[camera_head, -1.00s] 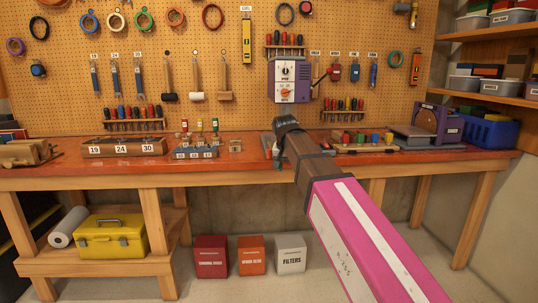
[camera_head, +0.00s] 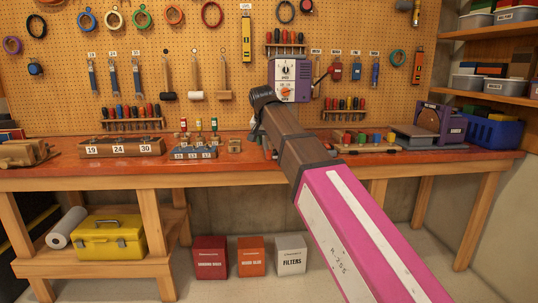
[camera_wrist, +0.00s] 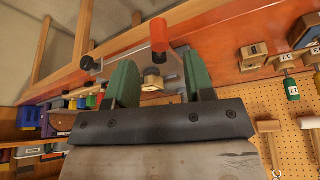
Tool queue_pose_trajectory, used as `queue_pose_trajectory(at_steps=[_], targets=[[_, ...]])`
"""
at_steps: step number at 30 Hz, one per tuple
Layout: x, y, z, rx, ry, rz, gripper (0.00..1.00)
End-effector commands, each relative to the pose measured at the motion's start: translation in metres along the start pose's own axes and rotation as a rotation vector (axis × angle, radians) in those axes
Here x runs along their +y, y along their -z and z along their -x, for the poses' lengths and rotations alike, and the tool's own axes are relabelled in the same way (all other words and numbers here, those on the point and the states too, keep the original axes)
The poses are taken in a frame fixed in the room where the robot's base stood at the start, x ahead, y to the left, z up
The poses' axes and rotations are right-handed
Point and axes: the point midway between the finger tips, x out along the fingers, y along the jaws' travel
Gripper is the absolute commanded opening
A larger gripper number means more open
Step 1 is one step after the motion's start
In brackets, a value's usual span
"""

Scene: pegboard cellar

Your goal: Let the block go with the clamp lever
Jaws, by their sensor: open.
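In the wrist view, my gripper (camera_wrist: 158,62) is open, its two green fingers spread apart. A red-handled lever (camera_wrist: 158,36), which looks like the clamp lever, stands just beyond the fingertips, roughly centred between them. Grey metal clamp parts (camera_wrist: 108,56) lie beside it on the left. A small tan, angular block (camera_wrist: 153,80) shows between the fingers; I cannot tell whether it is gripped by the clamp. No contact between fingers and lever is visible. In the head view, my arm hides most of the clamp and the fingers.
A purple-and-grey dial machine (camera_head: 290,80) stands right behind my wrist. On the red bench (camera_head: 60,178) are a numbered wooden rack (camera_head: 120,147) and a blue numbered tray (camera_head: 195,152) to the left, and a pegged wooden board (camera_head: 365,142) to the right.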

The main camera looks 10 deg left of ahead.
Motion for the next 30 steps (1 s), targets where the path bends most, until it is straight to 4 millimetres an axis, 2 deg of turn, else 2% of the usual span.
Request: queue_pose_trajectory(at_steps=[6,12,17,25,26,27,30], targets=[[0.0,0.0,-0.037,-0.001,0.0,0.0,0.48],[0.0,0.0,-0.058,0.0,0.0,0.0,0.48],[0.0,0.0,-0.065,-0.001,0.0,0.0,0.48],[0.0,0.0,-0.066,0.0,0.001,0.0,0.48],[0.0,0.0,-0.066,0.0,0.001,0.0,0.42],[0.0,0.0,-0.066,0.0,0.001,0.0,0.29],[0.0,0.0,-0.066,0.0,0.001,0.0,0.0]])
